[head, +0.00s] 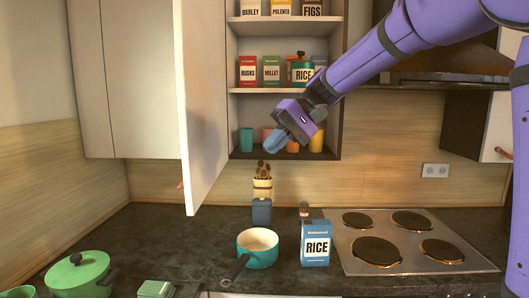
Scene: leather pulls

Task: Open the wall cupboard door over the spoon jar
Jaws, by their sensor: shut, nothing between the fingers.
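The wall cupboard door (205,110) over the spoon jar stands wide open and sticks out toward me, at the left of the open cupboard (231,60). A small bit of orange-brown pull (180,184) shows at the door's lower left edge. My gripper (272,145) is shut and empty. It appears in front of the cupboard's lowest shelf, to the right of the door and apart from it in the picture.
The cupboard shelves hold boxes, a rice box (303,75) and several cups (246,139). On the counter are a teal saucepan (257,256), a blue rice box (315,244), a green pot (79,272) and a hob (410,262). A range hood (430,72) hangs behind my arm.

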